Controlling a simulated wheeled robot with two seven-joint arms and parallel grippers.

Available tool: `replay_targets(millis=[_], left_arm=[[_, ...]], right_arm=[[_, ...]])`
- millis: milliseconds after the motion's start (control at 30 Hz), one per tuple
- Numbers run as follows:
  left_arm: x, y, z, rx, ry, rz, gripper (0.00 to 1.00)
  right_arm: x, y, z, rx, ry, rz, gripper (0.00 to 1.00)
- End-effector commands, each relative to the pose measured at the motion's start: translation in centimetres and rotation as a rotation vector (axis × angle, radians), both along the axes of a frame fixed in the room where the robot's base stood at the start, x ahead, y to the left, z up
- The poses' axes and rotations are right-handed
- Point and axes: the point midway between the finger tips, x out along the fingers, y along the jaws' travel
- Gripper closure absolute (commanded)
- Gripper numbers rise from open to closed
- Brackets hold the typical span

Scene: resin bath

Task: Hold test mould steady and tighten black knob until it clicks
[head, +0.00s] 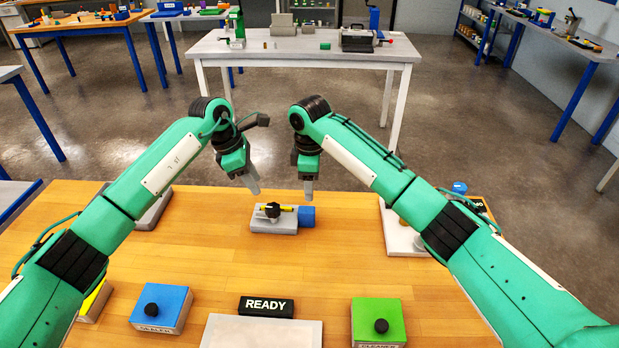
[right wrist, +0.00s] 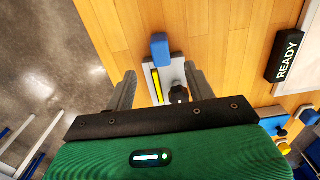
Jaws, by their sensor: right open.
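The test mould (head: 268,225) is a grey block on the wooden table, with a black knob (head: 273,210) on top, a yellow strip beside the knob, and a blue end piece (head: 307,216) at its right. My left gripper (head: 254,187) hangs above and behind the mould, apart from it; its finger gap cannot be made out. My right gripper (head: 308,190) is above and behind the blue end, pointing down. In the right wrist view its fingers (right wrist: 162,88) are spread and empty, with the blue end piece (right wrist: 160,48), yellow strip (right wrist: 157,86) and black knob (right wrist: 179,94) showing between or beyond them.
A blue box (head: 161,309) and a green box (head: 379,322), both with black knobs, stand at the front. A READY sign (head: 266,306) stands behind a pale panel (head: 262,333). A white plate (head: 398,236) lies at the right. The wood around the mould is clear.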

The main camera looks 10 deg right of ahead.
Motion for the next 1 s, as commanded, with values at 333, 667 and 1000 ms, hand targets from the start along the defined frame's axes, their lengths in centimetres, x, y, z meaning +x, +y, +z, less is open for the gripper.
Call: replay_targets(millis=[333, 667, 1000], left_arm=[[0.0, 0.0, 0.0, 0.0, 0.0, 0.0, 0.64], [0.0, 0.0, 0.0, 0.0, 0.0, 0.0, 0.64], [0.0, 0.0, 0.0, 0.0, 0.0, 0.0, 0.64]], right_arm=[[-0.1, -0.1, -6.9, 0.0, 0.003, -0.002, 0.45], [0.0, 0.0, -11.5, 0.001, 0.001, -0.001, 0.45], [0.0, 0.0, -12.4, 0.002, -0.001, -0.001, 0.45]])
